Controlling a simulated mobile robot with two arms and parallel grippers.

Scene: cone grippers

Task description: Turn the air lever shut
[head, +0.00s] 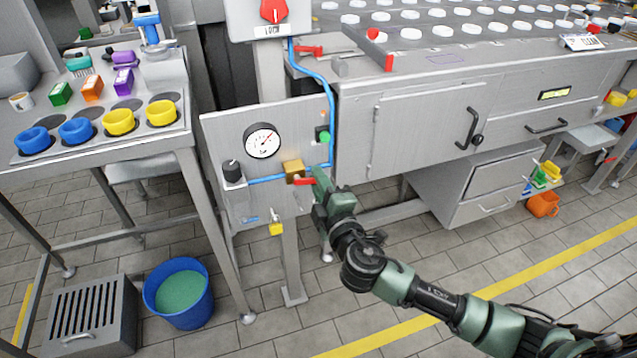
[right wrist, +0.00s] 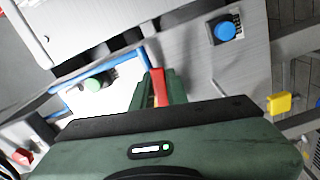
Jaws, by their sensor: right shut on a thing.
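The red air lever (head: 304,181) sits on a brass valve (head: 293,170) on the grey panel. It points right, roughly in line with the level blue air line (head: 266,179). My right gripper (head: 317,183) reaches it from the right and is shut on the lever. In the right wrist view the red lever (right wrist: 158,88) stands between the two green fingers (right wrist: 160,94). The gripper hides part of the lever and the brass valve in that view. My left gripper is in neither view.
A round gauge (head: 262,140), a filter bowl (head: 235,178), a green button (head: 323,136) and a hanging yellow tag (head: 276,228) are close by on the panel. A cabinet (head: 420,130) stands to the right. A blue bucket (head: 180,290) is on the floor at left.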

